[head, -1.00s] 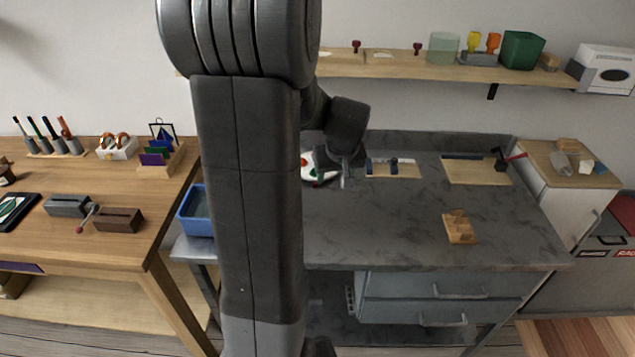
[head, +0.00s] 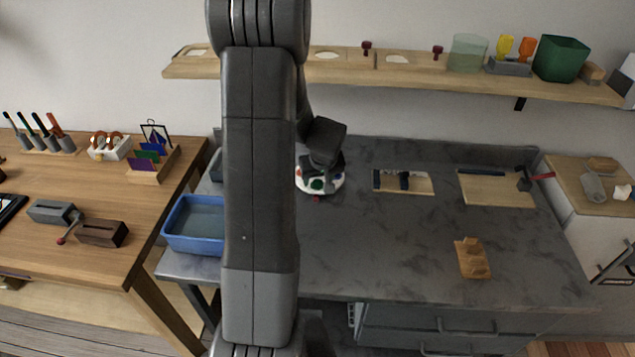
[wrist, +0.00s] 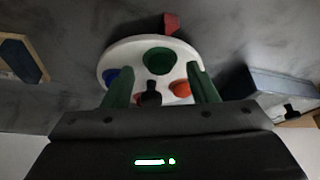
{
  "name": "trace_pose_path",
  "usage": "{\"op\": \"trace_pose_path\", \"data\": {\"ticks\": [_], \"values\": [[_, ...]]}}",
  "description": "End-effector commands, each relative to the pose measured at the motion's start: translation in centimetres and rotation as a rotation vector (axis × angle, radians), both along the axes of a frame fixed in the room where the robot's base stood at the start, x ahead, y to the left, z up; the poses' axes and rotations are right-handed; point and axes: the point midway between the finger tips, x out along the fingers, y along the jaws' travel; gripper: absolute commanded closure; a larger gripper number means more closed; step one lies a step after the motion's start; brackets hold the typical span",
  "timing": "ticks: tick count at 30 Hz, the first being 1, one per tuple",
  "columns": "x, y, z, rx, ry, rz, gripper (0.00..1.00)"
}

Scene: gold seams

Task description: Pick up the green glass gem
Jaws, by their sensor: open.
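A round white dish (head: 301,188) stands on the grey counter, with coloured pieces in it. Nothing is held. A small dark shape (wrist: 151,94) between the fingers is unclear. My arm hides part of the counter in the head view.
A red piece (wrist: 171,23) lies just outside the dish rim. A blue bin (head: 190,245) stands at the counter's left end. A tray with dark tools (head: 420,188) and a wooden block (head: 472,258) lie to the right. Counter between dish and block is bare.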

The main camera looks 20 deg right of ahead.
Motion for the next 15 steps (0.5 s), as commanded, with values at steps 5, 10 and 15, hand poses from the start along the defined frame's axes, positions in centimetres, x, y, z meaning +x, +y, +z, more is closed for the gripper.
{"op": "trace_pose_path", "data": {"ticks": [5,10,15], "values": [[0.29,0.00,-0.78,0.000,0.001,0.001,0.47],[0.30,0.00,-0.80,0.000,0.000,0.001,0.47],[0.29,-0.01,-0.79,0.000,0.000,0.001,0.75]]}}
